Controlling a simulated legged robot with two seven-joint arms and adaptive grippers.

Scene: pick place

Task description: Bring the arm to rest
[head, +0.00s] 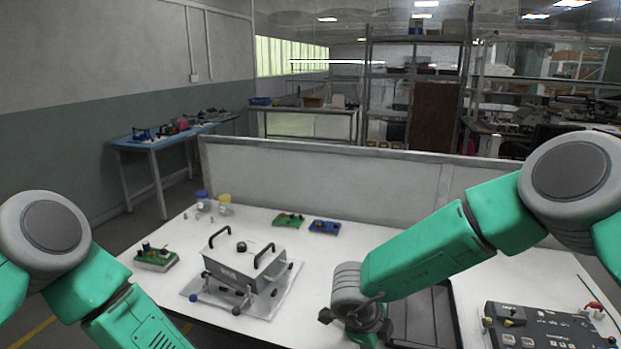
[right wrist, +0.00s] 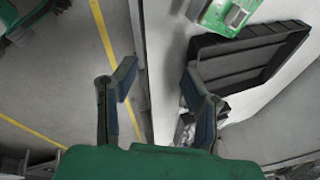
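My right arm (head: 425,255) reaches in from the right over the front of the white table. The fingers are over the table's edge, with floor on one side and the tabletop on the other. My left arm (head: 125,318) comes in at the lower left. Its gripper is out of the picture.
A black tray (right wrist: 245,65) lies close to the right finger. On the table (head: 335,265) are a grey metal box with black handles (head: 243,262), green boards (head: 157,258) (head: 288,219), a blue board (head: 325,227) and a dark control panel (head: 540,327). A low partition (head: 320,180) stands behind.

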